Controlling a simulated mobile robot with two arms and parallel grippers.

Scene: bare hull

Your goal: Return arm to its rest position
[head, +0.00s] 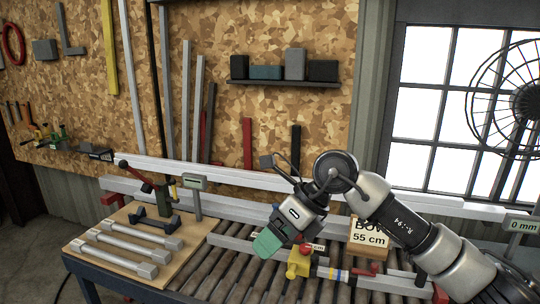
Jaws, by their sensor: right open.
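My right arm comes in from the lower right, with a white and black forearm and a round elbow-like joint near the middle of the view. My right gripper (268,242) hangs from it, pointing down and left above the roller conveyor (205,272). Its jaws are open; a green part shows at its tip, and I cannot tell whether this is a finger pad. My left gripper is not in view.
A wooden board (196,232) with several grey bars lies left of the gripper. A yellow and red fitting (300,262) sits close below it. A wall shelf (285,83) with dark boxes hangs behind. A fan (515,95) stands by the window at right.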

